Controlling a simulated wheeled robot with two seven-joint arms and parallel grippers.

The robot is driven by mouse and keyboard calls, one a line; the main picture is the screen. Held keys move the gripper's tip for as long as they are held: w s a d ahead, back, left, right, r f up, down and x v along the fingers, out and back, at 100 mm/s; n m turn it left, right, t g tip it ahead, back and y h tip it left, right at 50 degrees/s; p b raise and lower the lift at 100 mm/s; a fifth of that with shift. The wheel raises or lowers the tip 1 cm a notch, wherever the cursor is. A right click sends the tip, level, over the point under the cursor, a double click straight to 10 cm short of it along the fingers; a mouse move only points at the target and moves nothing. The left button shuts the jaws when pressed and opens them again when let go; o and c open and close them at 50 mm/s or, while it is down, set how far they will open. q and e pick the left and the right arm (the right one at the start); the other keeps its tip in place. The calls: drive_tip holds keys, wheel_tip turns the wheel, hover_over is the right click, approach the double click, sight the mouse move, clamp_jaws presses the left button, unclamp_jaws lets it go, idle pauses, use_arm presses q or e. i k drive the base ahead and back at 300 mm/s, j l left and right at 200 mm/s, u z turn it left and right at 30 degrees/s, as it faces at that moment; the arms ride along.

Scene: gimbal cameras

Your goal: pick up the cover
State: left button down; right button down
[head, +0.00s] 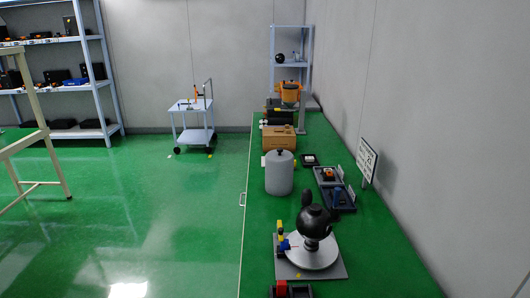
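A grey, rounded cylinder with a small dark knob on top (279,175) stands upright on the long green bench (370,250); it looks like the cover. Whether anything is beneath it cannot be seen. Nearer, a black ball-shaped gimbal camera (314,221) sits on a round white disc (312,254) over a grey square plate (335,272). Neither of my grippers is in the head view, and nothing is seen touching the cover.
Dark trays (329,176) with small parts lie right of the cover. A white sign (367,160) stands near the wall. Green floor (180,220) left of the bench is clear; a white cart (192,122) is farther back.

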sight(279, 162)
drive_tip(key=i+j, duration=0.2)
drive_tip(key=j, duration=0.15)
drive_tip(key=i+j, duration=0.2)
drive_tip(key=j, duration=0.15)
drive_tip(key=i+j+z, duration=0.1)
drive_tip(key=i+j, duration=0.3)
drive_tip(key=j, duration=0.35)
